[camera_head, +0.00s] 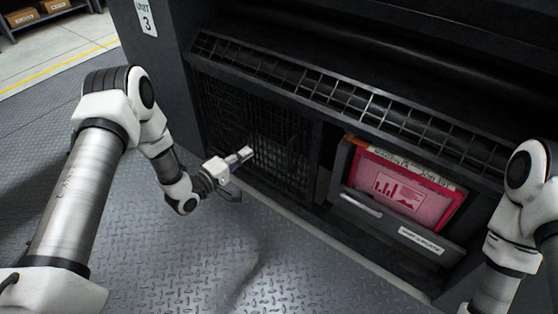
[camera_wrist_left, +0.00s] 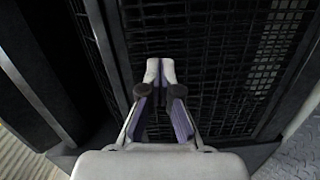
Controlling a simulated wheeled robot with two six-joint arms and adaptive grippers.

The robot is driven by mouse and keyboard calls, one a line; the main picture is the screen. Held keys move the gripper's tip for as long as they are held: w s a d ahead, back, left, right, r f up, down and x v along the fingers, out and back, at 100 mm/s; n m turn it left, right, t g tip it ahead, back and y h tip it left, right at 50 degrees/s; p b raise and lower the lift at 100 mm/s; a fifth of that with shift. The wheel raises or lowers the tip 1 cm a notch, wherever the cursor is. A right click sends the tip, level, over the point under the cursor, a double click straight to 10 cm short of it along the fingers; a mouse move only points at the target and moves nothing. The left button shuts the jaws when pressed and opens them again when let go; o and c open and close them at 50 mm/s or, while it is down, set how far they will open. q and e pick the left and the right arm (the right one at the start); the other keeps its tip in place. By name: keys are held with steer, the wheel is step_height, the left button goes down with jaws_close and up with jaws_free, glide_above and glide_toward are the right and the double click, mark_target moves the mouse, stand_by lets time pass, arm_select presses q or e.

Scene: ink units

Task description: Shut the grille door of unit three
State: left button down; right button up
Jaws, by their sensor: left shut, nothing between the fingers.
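Unit three is the dark machine with a "UNIT 3" label (camera_head: 147,17) at its upper left. Its mesh grille door (camera_head: 275,135) is low on the front, left of the pink-fronted bay. Mesh and dark frame bars also fill the left wrist view (camera_wrist_left: 215,55). I cannot tell how far the door stands from its frame. My left gripper (camera_head: 244,155) is in front of the mesh at its lower part. In the left wrist view its fingertips (camera_wrist_left: 160,70) are together and empty, over the mesh; contact is unclear. My right gripper is out of view.
Right of the grille is a bay with a pink box (camera_head: 405,190) behind a dark front with a handle (camera_head: 361,205). A slatted ledge (camera_head: 340,92) runs above. Tread-plate floor (camera_head: 300,265) in front is clear. Cardboard boxes (camera_head: 22,18) sit on a far shelf.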

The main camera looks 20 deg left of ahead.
arm_select(q)
steer(key=w+d+b, duration=0.5)
steer(key=w+d, duration=0.3)
steer(key=shift+w+f, duration=0.15)
steer(key=shift+f, duration=0.25)
